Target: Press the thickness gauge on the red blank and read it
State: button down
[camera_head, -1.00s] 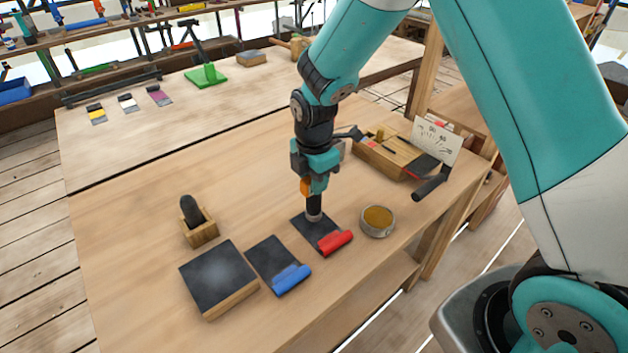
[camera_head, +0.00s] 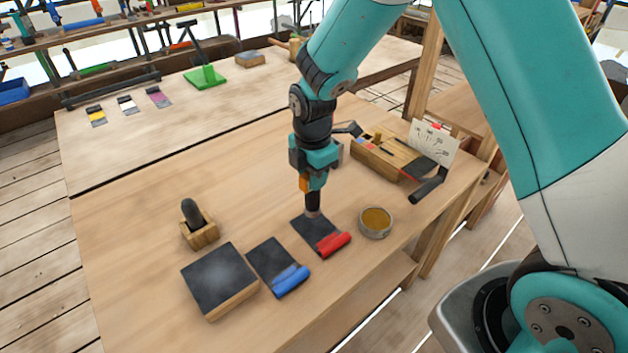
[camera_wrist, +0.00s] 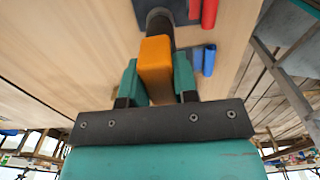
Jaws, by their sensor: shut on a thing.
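The red blank is a dark flat plate (camera_head: 312,231) with a red roll (camera_head: 334,244) along its near right edge, lying on the wooden table. My gripper (camera_head: 307,184) is shut on the thickness gauge (camera_head: 313,202), a black upright tool with an orange body. The gauge's pale lower end is at the blank's far part; I cannot tell if it touches or hovers just above. In the wrist view the gauge's orange body (camera_wrist: 155,62) sits between the teal fingers, and the red roll (camera_wrist: 209,12) shows beyond. The gauge's reading is not visible.
A blue-rolled blank (camera_head: 278,267), a black-topped block (camera_head: 218,278) and a wooden holder (camera_head: 199,231) stand left. A round tin (camera_head: 376,222) is close right of the red blank. A wooden box (camera_head: 380,158) and dial card (camera_head: 433,143) are behind right.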

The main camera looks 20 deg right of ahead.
aim_at(312, 194)
jog(key=shift+f, duration=0.1)
dwell(0.3)
jog(key=shift+f+b, duration=1.5)
jog(key=shift+f, duration=0.75)
jog(key=c, duration=0.8)
grip_release()
jog(key=shift+r, duration=0.15)
